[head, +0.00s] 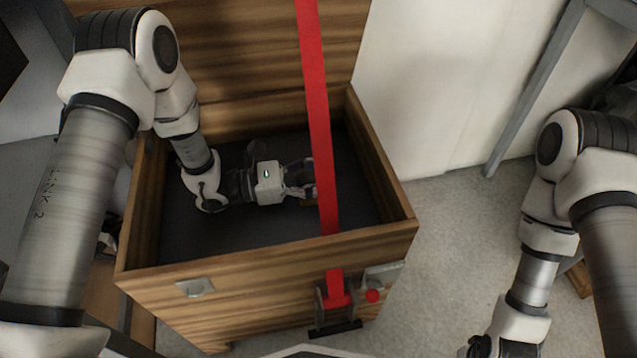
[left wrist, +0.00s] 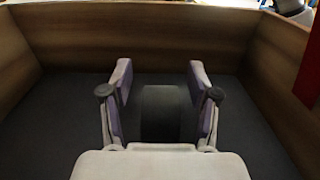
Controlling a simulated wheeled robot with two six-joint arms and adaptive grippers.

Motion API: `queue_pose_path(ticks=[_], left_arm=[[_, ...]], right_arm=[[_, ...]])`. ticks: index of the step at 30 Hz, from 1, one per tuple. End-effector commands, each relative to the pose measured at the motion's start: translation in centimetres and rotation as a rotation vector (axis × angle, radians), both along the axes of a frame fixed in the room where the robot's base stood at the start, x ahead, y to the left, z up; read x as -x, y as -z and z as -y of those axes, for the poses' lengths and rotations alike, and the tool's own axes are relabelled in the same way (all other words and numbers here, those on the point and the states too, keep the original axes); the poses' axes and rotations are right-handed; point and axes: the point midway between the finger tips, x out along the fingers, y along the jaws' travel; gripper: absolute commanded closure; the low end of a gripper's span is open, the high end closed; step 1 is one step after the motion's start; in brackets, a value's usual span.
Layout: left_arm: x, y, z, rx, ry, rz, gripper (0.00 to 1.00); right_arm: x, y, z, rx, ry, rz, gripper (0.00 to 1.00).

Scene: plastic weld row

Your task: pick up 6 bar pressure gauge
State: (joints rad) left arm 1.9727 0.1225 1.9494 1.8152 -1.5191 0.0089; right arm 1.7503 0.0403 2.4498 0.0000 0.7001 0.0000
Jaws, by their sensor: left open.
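My left gripper (head: 305,180) is inside an open wooden box (head: 270,250), low over its dark floor. It is open, and its two fingers also show in the left wrist view (left wrist: 160,95). A dark, rounded, cylinder-like object (left wrist: 160,115) stands between the fingers, with a gap on each side. It may be the pressure gauge, but no dial or marking shows. In the head view the red strap and the gripper hide most of this spot.
A red strap (head: 318,110) runs from the raised lid (head: 230,60) down over the front wall to a buckle (head: 335,300), close beside my left fingertips. The box walls surround the left gripper. Grey floor (head: 450,220) lies open to the right.

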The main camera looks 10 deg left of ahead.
Motion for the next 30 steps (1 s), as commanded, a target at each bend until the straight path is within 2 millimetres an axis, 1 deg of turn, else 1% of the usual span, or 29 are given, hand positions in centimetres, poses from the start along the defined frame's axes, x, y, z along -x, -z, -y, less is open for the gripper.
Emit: queue_pose_path(ticks=[6, 7, 8, 9, 11, 12, 20, 22, 23, 26, 30], left_arm=[[0.0, 0.0, 0.2, 0.000, -0.001, 0.001, 0.40], [0.0, 0.0, 0.2, 0.000, -0.001, 0.001, 0.47], [0.0, 0.0, 0.1, 0.000, -0.001, 0.000, 0.57], [0.0, 0.0, 0.1, 0.000, -0.001, 0.001, 0.71], [0.0, 0.0, 0.1, 0.000, -0.001, 0.001, 0.93], [0.0, 0.0, 0.1, 0.000, -0.001, 0.000, 1.00], [0.0, -0.1, 0.1, 0.001, -0.001, 0.001, 1.00], [0.0, -0.5, 0.1, 0.001, -0.001, 0.001, 1.00], [0.0, -0.8, 0.1, 0.000, -0.001, 0.002, 1.00], [0.0, -2.8, 0.1, 0.001, -0.001, 0.004, 1.00], [0.0, -6.5, 0.1, 0.001, -0.001, 0.005, 1.00]], right_arm=[[0.0, 0.0, 0.0, 0.000, 0.000, -0.001, 1.00], [0.0, 0.0, 0.0, 0.000, 0.000, -0.001, 1.00], [0.0, 0.0, 0.0, 0.000, 0.000, -0.001, 1.00], [0.0, 0.0, 0.0, 0.000, 0.000, -0.001, 1.00], [0.0, 0.0, 0.0, 0.000, 0.000, -0.001, 1.00], [0.0, 0.0, 0.0, 0.000, 0.000, -0.001, 1.00], [0.0, 0.0, 0.0, 0.000, 0.000, -0.001, 1.00], [0.0, -0.3, 0.0, 0.000, 0.000, -0.001, 1.00], [0.0, -0.5, 0.0, 0.000, 0.000, -0.001, 1.00], [0.0, -1.6, 0.0, 0.000, 0.000, -0.001, 1.00], [0.0, -3.5, 0.0, 0.000, 0.000, 0.000, 1.00]])
